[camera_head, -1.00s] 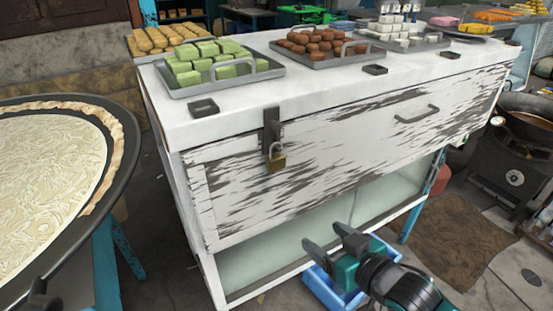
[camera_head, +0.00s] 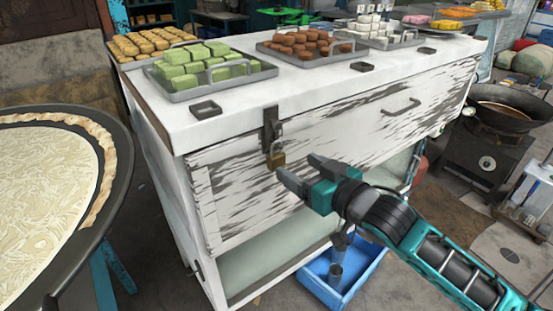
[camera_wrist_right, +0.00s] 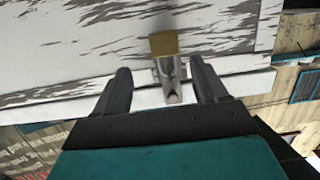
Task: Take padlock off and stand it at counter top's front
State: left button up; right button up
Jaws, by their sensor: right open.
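A brass padlock (camera_head: 276,157) hangs from the dark hasp (camera_head: 269,128) on the front of the worn white counter. The counter top (camera_head: 235,115) is white, with its front edge just above the hasp. My right gripper (camera_head: 297,170) is open and empty, just right of the padlock and near its height. In the right wrist view the padlock (camera_wrist_right: 165,45) shows ahead, between the lines of the two open fingers (camera_wrist_right: 160,85), with its shackle toward them. No contact with it is visible. My left gripper is not in view.
A tray of green blocks (camera_head: 160,86) and trays of brown and white sweets stand on the counter top. Small dark square dishes (camera_head: 206,110) sit along its front, with bare surface between them. A round pan stands at left; a blue crate (camera_head: 345,275) is below.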

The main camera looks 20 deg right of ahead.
aim_at(283, 158)
jog(key=shift+a+x, duration=0.2)
jog(key=shift+x, duration=1.15)
jog(key=shift+a+x, duration=0.2)
jog(key=shift+x, duration=1.15)
jog(key=shift+s, duration=0.15)
jog(key=c, duration=1.2)
jog(key=shift+r, duration=0.1)
jog(key=shift+r, duration=0.35)
jog(key=f+v, duration=0.2)
jog(key=v, duration=1.5)
jog(key=shift+s+d+b, duration=0.2)
jog(key=shift+s+b, duration=0.1)
jog(key=shift+s, duration=0.2)
